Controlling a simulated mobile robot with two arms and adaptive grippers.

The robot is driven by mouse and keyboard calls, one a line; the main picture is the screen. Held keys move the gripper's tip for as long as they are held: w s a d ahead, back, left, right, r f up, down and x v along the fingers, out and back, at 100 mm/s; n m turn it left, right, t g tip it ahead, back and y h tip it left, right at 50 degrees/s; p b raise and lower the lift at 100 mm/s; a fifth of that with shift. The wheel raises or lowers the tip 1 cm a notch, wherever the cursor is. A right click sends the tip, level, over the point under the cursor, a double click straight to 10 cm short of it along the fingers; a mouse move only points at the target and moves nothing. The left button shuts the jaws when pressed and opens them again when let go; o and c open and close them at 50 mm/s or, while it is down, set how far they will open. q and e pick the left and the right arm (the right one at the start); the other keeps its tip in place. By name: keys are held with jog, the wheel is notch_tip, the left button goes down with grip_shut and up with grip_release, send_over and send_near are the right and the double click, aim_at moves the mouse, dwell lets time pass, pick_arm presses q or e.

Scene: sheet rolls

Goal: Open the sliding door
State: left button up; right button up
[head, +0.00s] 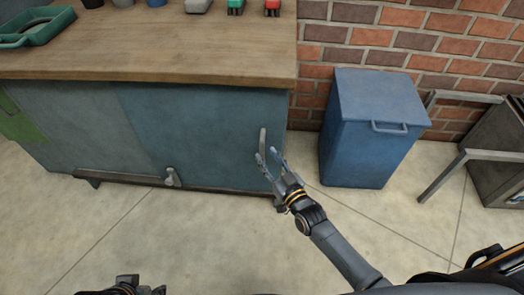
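The sliding door (195,130) is a worn blue panel on the front of the wooden-topped cabinet, beside a greyer panel (75,120) to its left. A grey upright bar handle (263,138) sits near the door's right edge. My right gripper (267,155) is open at the handle's lower end. Its two fingers appear to lie on either side of the bar; whether they touch it I cannot tell. My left gripper (125,288) shows only partly at the bottom edge, far from the cabinet, and its fingers are not clear.
A rail with a grey fitting (172,177) runs along the cabinet's bottom. A blue lidded bin (365,140) stands to the right before a brick wall. A metal-framed piece (465,160) stands at the far right. A green tray (38,27) and small items sit on the worktop (140,55). Floor in front is clear.

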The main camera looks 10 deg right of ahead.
aim_at(263, 151)
jog(key=shift+b+x, duration=0.35)
jog(key=shift+x, duration=1.9)
jog(key=shift+c, duration=0.2)
grip_shut()
